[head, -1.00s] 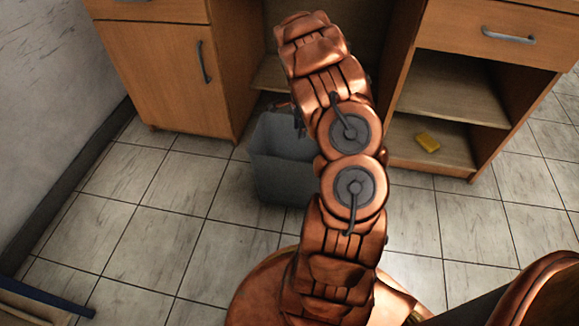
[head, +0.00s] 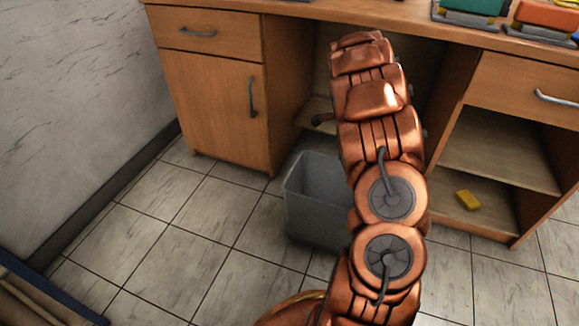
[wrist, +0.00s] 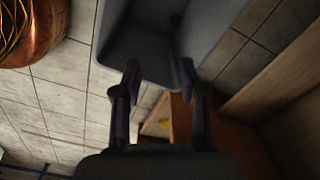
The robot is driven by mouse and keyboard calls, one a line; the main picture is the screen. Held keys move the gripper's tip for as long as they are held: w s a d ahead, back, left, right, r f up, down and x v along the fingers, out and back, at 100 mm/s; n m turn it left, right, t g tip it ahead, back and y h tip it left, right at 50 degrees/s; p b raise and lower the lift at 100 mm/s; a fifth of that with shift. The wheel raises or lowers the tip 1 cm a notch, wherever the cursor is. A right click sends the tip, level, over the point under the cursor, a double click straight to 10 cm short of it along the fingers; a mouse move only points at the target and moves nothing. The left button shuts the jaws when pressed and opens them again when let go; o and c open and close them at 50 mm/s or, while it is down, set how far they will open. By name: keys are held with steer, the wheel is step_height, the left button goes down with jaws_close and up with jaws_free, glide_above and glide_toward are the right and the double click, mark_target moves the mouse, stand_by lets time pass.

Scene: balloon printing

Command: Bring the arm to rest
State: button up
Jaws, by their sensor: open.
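My copper arm rises through the middle of the head view, in front of the desk. My gripper (wrist: 158,85) shows in the wrist view with its two dark fingers apart and nothing between them. A grey bin (head: 318,205) stands on the floor by the desk opening, partly behind my arm.
The wooden desk (head: 215,110) has a drawer and door at left and open shelves at right. A yellow block (head: 467,199) lies on the lower shelf. Green (head: 470,8) and orange (head: 548,14) items sit on top. A blue-edged object (head: 50,290) is at lower left. Tiled floor is clear at left.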

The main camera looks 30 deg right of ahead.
steer(key=s+a+r+n+p, duration=0.35)
steer(key=a+r+p, duration=0.35)
steer(key=r, duration=0.4)
steer(key=s+a+r+n+g+p, duration=0.1)
steer(key=s+a+r+n+p, duration=0.25)
steer(key=a+r+p, duration=0.55)
steer(key=s+a+r+n+p, duration=0.35)
steer(key=a+r, duration=0.35)
steer(key=r, duration=0.6)
steer(key=s+a+r+n+p, duration=0.6)
steer(key=s+a+r+p, duration=0.1)
steer(key=s+r, duration=0.1)
steer(key=s+a+r+n+p, duration=0.7)
steer(key=s+r+p, duration=0.1)
steer(key=s, duration=0.3)
steer(key=shift+s+a+r+g, duration=0.2)
steer(key=shift+s+a+g, duration=0.1)
steer(key=shift+g, duration=0.1)
steer(key=shift+d, duration=0.15)
